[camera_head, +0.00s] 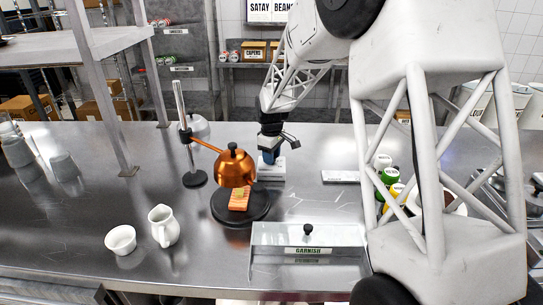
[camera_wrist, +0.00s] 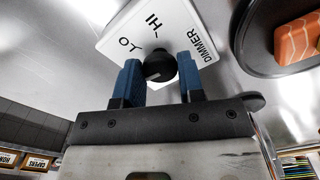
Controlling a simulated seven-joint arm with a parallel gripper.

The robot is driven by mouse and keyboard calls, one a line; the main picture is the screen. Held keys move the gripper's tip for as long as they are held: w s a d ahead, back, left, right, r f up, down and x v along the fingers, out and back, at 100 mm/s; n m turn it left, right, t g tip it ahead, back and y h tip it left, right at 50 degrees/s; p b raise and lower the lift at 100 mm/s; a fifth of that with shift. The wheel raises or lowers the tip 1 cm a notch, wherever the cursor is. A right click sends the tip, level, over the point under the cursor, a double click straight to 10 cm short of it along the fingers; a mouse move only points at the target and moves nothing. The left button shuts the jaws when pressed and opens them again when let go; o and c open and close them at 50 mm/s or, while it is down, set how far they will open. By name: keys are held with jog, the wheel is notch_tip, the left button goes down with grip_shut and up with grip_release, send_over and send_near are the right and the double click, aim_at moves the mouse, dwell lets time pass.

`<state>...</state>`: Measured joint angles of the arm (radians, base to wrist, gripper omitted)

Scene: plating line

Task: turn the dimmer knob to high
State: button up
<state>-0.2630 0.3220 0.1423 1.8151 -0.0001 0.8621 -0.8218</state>
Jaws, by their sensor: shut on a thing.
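The dimmer plate (camera_wrist: 125,28) is a white block printed DIMMER, HI and LO; in the head view the plate (camera_head: 272,174) sits on the steel counter behind the copper lamp. Its round black knob (camera_wrist: 160,66) shows in the wrist view, between the two blue fingers of my gripper (camera_wrist: 158,76). The gripper is shut on the knob, a finger on each side. In the head view, my gripper (camera_head: 270,157) points down onto the plate and hides the knob. I cannot tell which setting the knob points to.
The copper lamp (camera_head: 233,168) on its stand hangs over a dark round plate (camera_head: 226,217) with an orange food piece, left of my gripper. A GARNISH bin (camera_head: 310,237) stands in front. A white jug (camera_head: 163,226) and bowl (camera_head: 120,240) are front left.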

jog(key=m, duration=0.5)
jog(key=shift+m, duration=0.3)
jog(key=m, duration=1.1)
jog(key=shift+m, duration=0.4)
jog(key=m, duration=0.5)
jog(key=shift+m, duration=0.3)
jog(key=o, duration=0.9)
jog(key=shift+r, duration=0.15)
